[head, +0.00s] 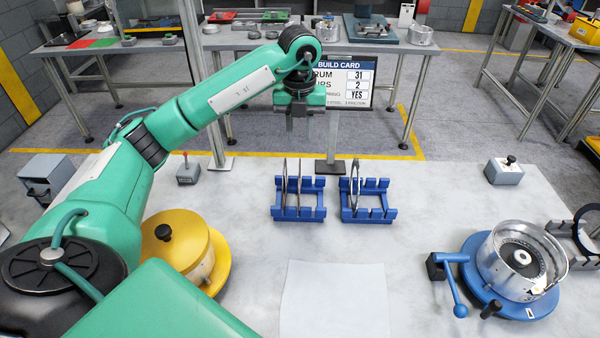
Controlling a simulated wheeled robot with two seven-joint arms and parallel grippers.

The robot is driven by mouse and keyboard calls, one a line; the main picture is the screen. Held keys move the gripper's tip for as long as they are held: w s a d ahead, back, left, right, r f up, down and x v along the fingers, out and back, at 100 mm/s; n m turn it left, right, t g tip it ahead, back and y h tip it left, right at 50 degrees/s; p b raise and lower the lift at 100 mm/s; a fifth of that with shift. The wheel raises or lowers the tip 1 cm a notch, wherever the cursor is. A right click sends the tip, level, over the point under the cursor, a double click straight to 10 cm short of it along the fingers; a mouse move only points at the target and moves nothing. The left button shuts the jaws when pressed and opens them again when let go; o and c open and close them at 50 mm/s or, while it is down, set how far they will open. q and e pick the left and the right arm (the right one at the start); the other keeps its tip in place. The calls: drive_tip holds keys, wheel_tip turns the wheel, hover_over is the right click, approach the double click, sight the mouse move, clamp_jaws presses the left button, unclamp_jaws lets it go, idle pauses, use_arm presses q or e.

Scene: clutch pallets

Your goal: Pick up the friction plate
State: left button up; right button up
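Thin round plates stand on edge in two blue racks on the table. The left rack (298,213) holds two plates, a left one (285,185) and a right one (299,180). The right rack (369,215) holds one plate (354,180) near its left end. All are seen nearly edge-on, so I cannot tell which is the friction plate. My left gripper (301,124) hangs above and beyond the left rack, fingers down and apart, with nothing between them. My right gripper is out of view.
A silver drum (522,260) sits in a blue fixture with a crank handle (456,290) at right. A yellow canister (176,240) stands at left under my arm. A white sheet (332,300) lies at front centre. A build card (345,85) stands behind the racks.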

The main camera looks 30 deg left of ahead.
use_arm(q)
wheel_tip(320, 180, down, 7)
drive_tip(key=shift+s+p, duration=0.15)
drive_tip(key=shift+p, duration=0.7)
drive_tip(key=shift+f, duration=0.35)
drive_tip(key=shift+d+f+p, duration=0.1)
drive_tip(key=shift+f+p, duration=0.35)
wheel_tip(320, 180, down, 3)
drive_tip(key=shift+f+p, duration=0.2)
drive_tip(key=shift+p, duration=0.7)
drive_tip(key=shift+f, duration=0.5)
clamp_jaws()
